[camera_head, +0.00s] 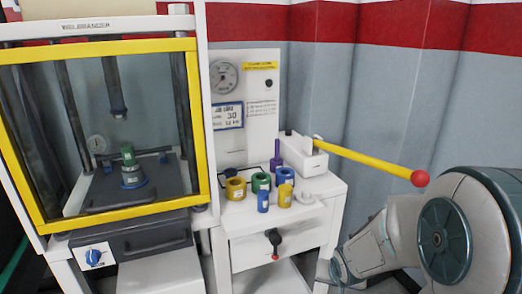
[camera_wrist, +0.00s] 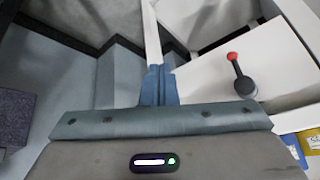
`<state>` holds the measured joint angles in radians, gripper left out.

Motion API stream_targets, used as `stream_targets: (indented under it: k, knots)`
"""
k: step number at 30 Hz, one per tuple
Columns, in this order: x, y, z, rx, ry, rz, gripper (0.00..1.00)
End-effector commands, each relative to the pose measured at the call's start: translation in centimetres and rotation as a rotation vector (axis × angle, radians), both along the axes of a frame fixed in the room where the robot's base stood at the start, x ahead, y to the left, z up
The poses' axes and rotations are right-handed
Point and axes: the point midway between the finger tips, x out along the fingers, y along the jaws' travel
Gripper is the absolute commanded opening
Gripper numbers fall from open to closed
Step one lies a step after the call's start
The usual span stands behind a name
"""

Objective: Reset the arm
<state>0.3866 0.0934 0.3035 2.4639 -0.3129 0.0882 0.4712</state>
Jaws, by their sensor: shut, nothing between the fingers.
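My gripper (camera_wrist: 160,80) shows in the wrist view with its blue-grey fingers together and nothing between them. In the head view my arm comes in at the lower right, beside the white bench, and its fingertips cannot be made out clearly. A black lever with a red tip (camera_head: 274,241) is on the front of the bench. It also shows in the wrist view (camera_wrist: 242,80), to the right of my fingers and apart from them.
The press (camera_head: 203,130) with its yellow-framed window stands at left. Several coloured rings and cylinders sit on the white bench (camera_head: 232,215). A long yellow handle (camera_head: 370,160) with a red knob reaches right above my arm. A corrugated wall (camera_head: 390,100) stands behind.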

Motion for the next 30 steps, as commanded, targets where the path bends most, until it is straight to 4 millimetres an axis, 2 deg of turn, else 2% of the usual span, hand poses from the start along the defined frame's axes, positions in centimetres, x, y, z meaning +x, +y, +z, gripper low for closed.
stream_targets:
  k: [1, 6, 12, 15, 18, 21, 30]
  knots:
    - [-0.9, 0.2, 2.7, -0.037, 0.014, 0.013, 0.0]
    - [-5.1, 0.6, 8.6, -0.112, 0.096, 0.051, 0.0]
    - [-10.7, 2.1, 14.5, -0.109, 0.184, 0.124, 0.0]
    - [-13.1, 2.9, 16.4, -0.087, 0.217, 0.168, 0.0]
    - [-14.8, 3.5, 17.6, -0.065, 0.24, 0.202, 0.0]
    - [-15.7, 3.7, 18.1, -0.049, 0.252, 0.222, 0.0]
    - [-16.0, 3.7, 18.1, -0.045, 0.26, 0.23, 0.0]
